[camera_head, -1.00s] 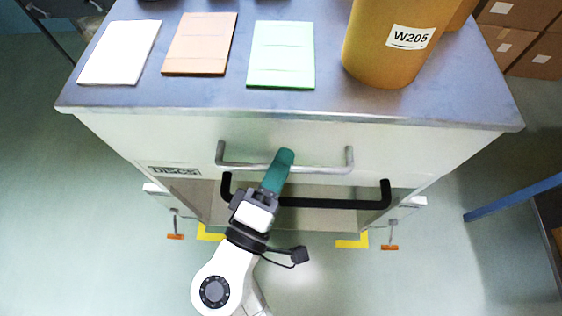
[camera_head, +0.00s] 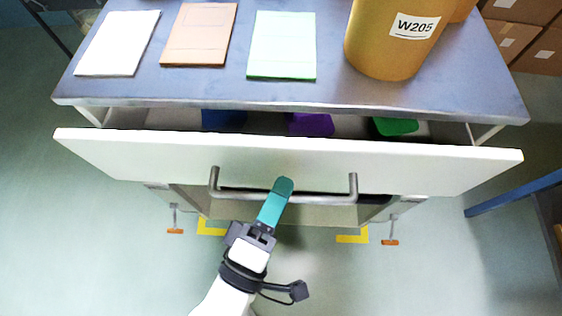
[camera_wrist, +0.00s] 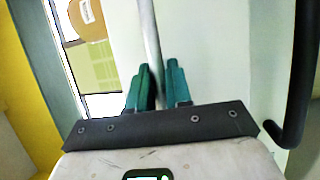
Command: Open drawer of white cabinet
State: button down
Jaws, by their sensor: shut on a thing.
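The white cabinet's top drawer (camera_head: 150,152) stands partly pulled out in the head view, with a gap between its front and the grey worktop. A grey metal bar handle (camera_head: 325,198) runs across the drawer front. My gripper (camera_head: 281,186) has green fingers and is shut on this handle, left of its middle. In the wrist view the handle (camera_wrist: 150,40) passes between the fingers of my gripper (camera_wrist: 160,85). Blue (camera_head: 222,118), purple (camera_head: 311,124) and green (camera_head: 396,126) items show inside the drawer, partly hidden by its front.
On the worktop (camera_head: 190,88) lie a white pad (camera_head: 118,43), a brown pad (camera_head: 200,35) and a green pad (camera_head: 283,45), beside a large kraft roll (camera_head: 385,55) labelled W205. A blue beam (camera_head: 515,193) stands at right.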

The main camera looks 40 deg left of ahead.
jog(key=s+d, duration=1)
jog(key=s, duration=0.4)
jog(key=s+d, duration=1)
jog(key=s, duration=0.4)
jog(key=shift+d+b, duration=0.2)
jog(key=shift+b, duration=0.2)
jog(key=shift+s, duration=0.1)
jog(key=c, duration=1.1)
grip_release()
